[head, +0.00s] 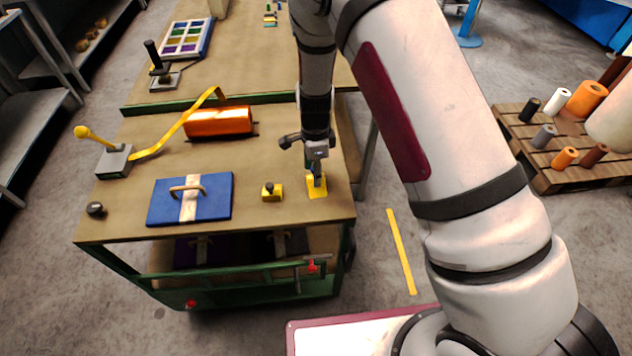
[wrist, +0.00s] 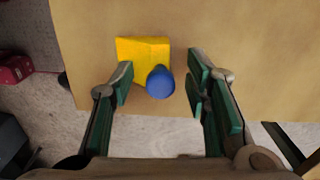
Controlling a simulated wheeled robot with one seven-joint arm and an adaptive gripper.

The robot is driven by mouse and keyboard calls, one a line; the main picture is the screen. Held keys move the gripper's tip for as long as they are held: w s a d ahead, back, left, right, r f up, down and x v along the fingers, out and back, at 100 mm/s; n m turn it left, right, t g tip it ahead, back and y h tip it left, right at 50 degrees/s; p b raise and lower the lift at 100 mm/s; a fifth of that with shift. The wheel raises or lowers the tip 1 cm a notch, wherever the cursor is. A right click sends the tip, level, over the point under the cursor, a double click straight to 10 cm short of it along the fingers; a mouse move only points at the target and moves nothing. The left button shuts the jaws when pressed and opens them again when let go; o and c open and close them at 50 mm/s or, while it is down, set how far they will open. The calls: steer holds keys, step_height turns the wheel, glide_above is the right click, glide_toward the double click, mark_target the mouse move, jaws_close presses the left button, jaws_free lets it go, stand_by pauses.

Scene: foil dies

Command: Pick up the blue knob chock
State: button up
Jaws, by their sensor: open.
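The blue knob chock is a yellow block with a round blue knob. In the wrist view its yellow body (wrist: 143,50) lies near the table edge, and its blue knob (wrist: 160,82) shows between the fingers. In the head view the chock (head: 317,187) sits at the table's right front, below my gripper (head: 315,169); its knob is mostly hidden there. My gripper (wrist: 160,85) is open, with green-padded fingers on either side of the knob. The left finger appears close to the block; I cannot tell whether it touches.
Another yellow chock (head: 272,192) with a dark knob stands just left. A blue plate with a handle (head: 218,205), an orange roll (head: 219,121) and a black knob (head: 96,209) share the table (head: 255,222). A pallet (head: 545,178) with rolls stands at right.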

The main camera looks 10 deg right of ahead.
jaws_close()
steer(key=shift+r, duration=0.15)
